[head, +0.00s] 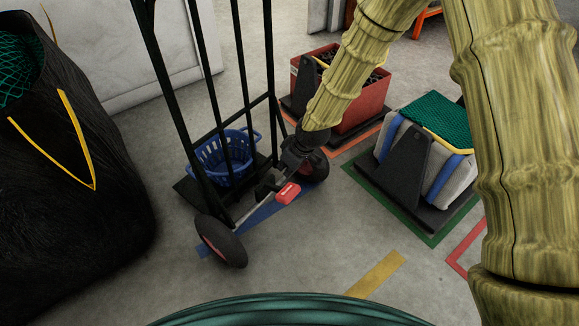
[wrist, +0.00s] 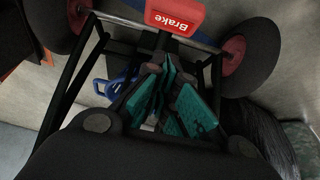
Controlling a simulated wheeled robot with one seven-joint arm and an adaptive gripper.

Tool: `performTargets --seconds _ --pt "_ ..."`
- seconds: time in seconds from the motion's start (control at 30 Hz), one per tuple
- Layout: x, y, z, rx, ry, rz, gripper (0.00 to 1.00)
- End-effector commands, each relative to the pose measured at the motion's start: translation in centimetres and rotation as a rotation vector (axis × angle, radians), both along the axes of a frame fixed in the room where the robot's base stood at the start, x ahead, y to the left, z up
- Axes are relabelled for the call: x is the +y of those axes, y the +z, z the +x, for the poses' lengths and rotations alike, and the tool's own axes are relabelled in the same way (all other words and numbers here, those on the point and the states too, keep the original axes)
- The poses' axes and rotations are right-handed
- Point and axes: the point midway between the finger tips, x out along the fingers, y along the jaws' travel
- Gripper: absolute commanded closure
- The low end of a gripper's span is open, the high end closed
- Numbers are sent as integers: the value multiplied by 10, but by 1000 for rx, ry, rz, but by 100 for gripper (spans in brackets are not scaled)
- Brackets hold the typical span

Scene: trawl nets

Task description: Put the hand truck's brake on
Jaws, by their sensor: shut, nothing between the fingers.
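The hand truck (head: 190,90) stands upright with a black tubular frame and two black wheels with red hubs. Its red brake pedal (head: 288,193) sticks out from the axle between the wheels. The pedal also shows at the top of the wrist view (wrist: 175,15), with the word "Brake" upside down. My gripper (head: 270,184) is beside the pedal, to its left in the head view. In the wrist view its teal-padded fingers (wrist: 163,97) are shut and empty, with a visible gap to the pedal. I cannot tell whether the pedal is up or down.
A blue basket (head: 225,157) sits on the truck's toe plate. A big black bag (head: 70,190) stands at left. A red crate (head: 371,105) and a grey-and-blue load with green net (head: 440,120) stand behind and right. Floor in front is clear, with tape marks.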

Motion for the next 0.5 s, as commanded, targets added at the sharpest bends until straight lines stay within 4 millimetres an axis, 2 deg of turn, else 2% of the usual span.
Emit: performTargets --seconds 0.03,0.23,0.5 --pt "3 -12 2 0 1 0 100" --pt "13 -42 10 0 1 0 100" --pt "3 -68 2 0 0 0 100"
